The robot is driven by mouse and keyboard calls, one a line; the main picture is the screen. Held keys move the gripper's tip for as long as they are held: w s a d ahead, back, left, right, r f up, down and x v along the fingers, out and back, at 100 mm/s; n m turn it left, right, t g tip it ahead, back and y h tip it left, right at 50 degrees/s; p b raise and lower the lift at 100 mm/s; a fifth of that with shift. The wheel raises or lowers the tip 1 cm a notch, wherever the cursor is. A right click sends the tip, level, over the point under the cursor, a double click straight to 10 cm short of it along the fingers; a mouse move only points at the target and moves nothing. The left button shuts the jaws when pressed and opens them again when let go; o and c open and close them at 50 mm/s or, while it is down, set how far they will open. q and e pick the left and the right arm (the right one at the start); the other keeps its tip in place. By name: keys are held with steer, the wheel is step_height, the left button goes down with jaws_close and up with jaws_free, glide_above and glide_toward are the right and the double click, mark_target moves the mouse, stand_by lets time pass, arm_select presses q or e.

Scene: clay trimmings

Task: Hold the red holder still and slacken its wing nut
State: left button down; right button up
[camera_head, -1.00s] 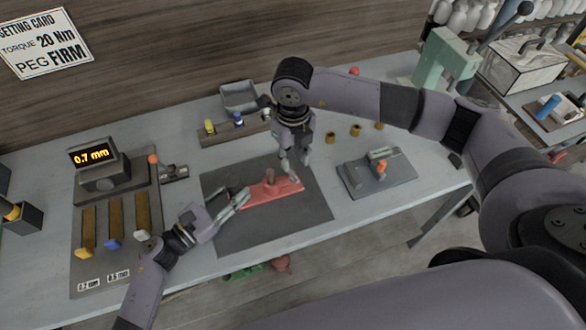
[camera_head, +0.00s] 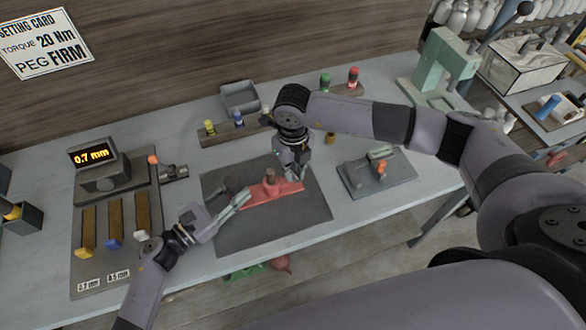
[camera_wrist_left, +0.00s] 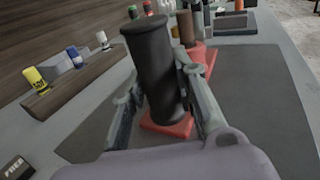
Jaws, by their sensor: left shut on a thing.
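The red holder (camera_head: 257,194) lies on the dark mat, with a brown peg (camera_head: 270,176) upright near its middle. My left gripper (camera_head: 246,197) is shut on the dark upright grip at the holder's left end. In the left wrist view this thick black grip (camera_wrist_left: 155,70) stands between the fingers above the red base (camera_wrist_left: 168,128). My right gripper (camera_head: 296,172) points down at the holder's right end, close above it. Its fingers are small and partly overlapped, so their opening and any contact cannot be told. The wing nut cannot be made out there.
A gauge reading 0.7 mm (camera_head: 100,172) stands at left. A rack with small bottles (camera_head: 238,132) and a grey tray (camera_head: 240,97) are behind the mat. A grey fixture plate (camera_head: 372,182) lies to the right. The mat's front part is clear.

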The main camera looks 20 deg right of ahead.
jaws_close()
stand_by(0.3)
steer(key=n, duration=0.4)
steer(key=shift+n, duration=0.4)
steer(key=n, duration=1.1)
steer(key=shift+n, duration=0.4)
steer(key=n, duration=0.5)
steer(key=shift+n, duration=0.3)
steer(key=shift+o, duration=2.2)
jaws_free()
